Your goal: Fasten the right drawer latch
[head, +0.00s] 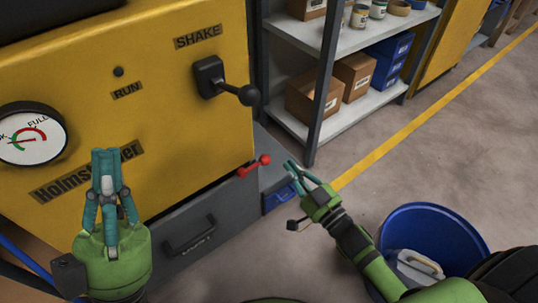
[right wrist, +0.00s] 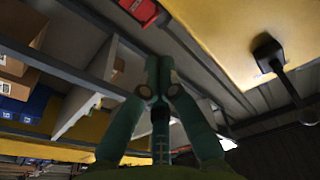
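The right drawer latch (head: 254,165) has a red handle. It sits at the upper right corner of the grey drawer (head: 225,215), below the yellow machine body. My right gripper (head: 292,166) is a short way right of the latch in the head view, with its fingers pointing up and left. The right wrist view shows its fingertips (right wrist: 158,62) together with nothing between them. My left gripper (head: 106,156) is upright in front of the machine's lower left, fingers together and empty. It hides part of the name plate. I cannot tell how the latch is engaged.
A black lever (head: 228,83) sticks out above the latch. A grey shelf unit (head: 345,120) with boxes stands behind and right. A blue bin (head: 432,235) stands on the floor near my right arm. A blue item (head: 280,197) is close below my right gripper.

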